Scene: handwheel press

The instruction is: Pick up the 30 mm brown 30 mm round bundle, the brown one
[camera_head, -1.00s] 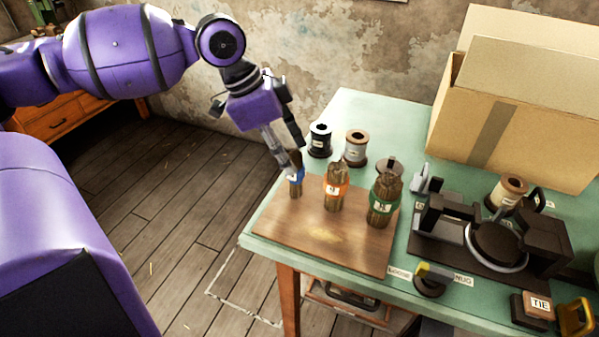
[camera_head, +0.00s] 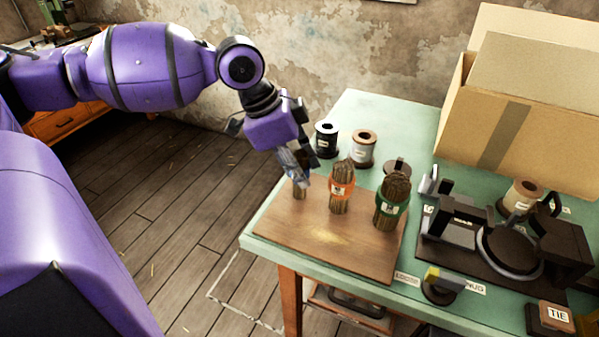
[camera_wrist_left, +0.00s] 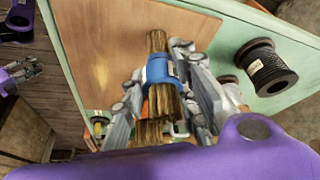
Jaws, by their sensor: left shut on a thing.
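A slim brown bundle (camera_head: 299,191) with a blue band stands upright at the far left of the wooden board (camera_head: 300,242). My left gripper (camera_head: 297,172) is shut on it near the band, which its fingers hide in the head view. In the left wrist view the same bundle (camera_wrist_left: 159,42) and its blue band lie between the two fingers (camera_wrist_left: 172,88). I cannot tell whether its foot touches the board. A purple and grey part, seemingly my right gripper (camera_wrist_left: 18,75), shows small at the left edge of the wrist view; its fingers are unclear.
An orange-banded bundle (camera_head: 341,188) stands close to the right, then a thicker green-banded one (camera_head: 391,203). Spools (camera_head: 363,149) stand behind. A dark press (camera_head: 508,247) and a cardboard box (camera_head: 520,100) fill the table's right side. The board's front is clear.

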